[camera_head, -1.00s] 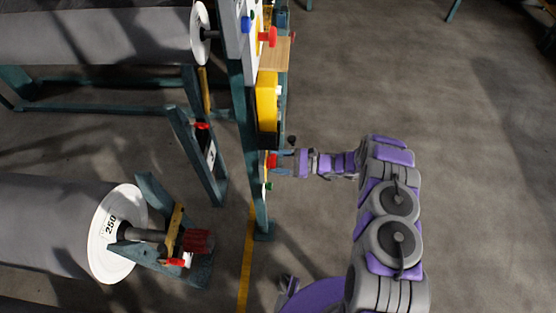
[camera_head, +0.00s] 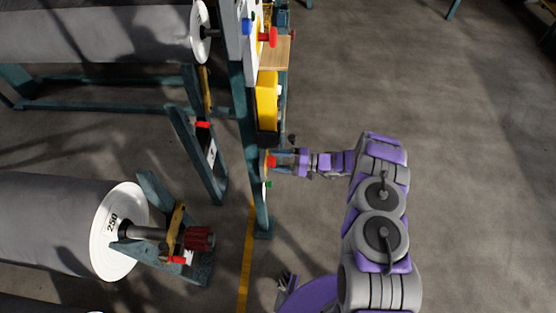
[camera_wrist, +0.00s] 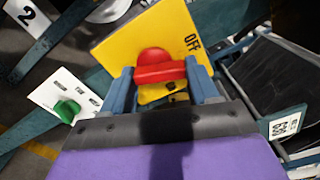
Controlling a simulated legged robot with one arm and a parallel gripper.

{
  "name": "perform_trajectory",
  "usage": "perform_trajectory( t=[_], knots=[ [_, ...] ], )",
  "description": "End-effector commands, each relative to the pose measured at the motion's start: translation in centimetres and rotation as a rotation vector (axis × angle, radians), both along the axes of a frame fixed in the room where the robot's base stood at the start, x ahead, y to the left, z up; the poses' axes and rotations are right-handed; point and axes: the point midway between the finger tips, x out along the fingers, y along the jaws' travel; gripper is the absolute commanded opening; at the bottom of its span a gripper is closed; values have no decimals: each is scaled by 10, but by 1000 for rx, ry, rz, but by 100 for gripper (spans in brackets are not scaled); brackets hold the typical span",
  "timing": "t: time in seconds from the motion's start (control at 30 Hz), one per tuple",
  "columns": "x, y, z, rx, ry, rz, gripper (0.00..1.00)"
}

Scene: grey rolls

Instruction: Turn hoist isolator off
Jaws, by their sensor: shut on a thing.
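The isolator is a yellow plate marked OFF (camera_wrist: 187,32) with a red handle (camera_wrist: 158,68), seen in the wrist view. My gripper (camera_wrist: 163,82) is shut on the red handle, with one blue-grey finger on each side of it. In the head view my gripper (camera_head: 283,161) reaches left to the red handle (camera_head: 271,161) on the teal post. The yellow plate is mostly hidden from the head camera, being seen edge-on.
A green knob (camera_wrist: 67,110) on a white plate sits just left of the isolator in the wrist view. A yellow box (camera_head: 267,100) and a red knob (camera_head: 268,37) are higher on the post. Grey rolls (camera_head: 50,225) stand left; open floor (camera_head: 450,180) lies right.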

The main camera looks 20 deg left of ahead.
Motion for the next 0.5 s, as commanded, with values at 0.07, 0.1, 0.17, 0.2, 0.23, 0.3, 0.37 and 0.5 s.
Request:
perform_trajectory(
  t=[0.07,0.1,0.17,0.2,0.23,0.3,0.37,0.5],
  knots=[
    [0,-1,-2,13,-63,-2,29],
    [0,-1,-2,20,-94,-2,29],
    [-1,-1,-2,31,-136,-2,29],
    [-1,0,-3,37,-163,0,29],
    [-2,0,-3,41,-182,0,29],
    [-2,-1,-3,50,-222,1,29],
    [-2,-1,-3,57,-252,1,29],
    [-3,-2,-4,69,-305,0,29]
  ],
)
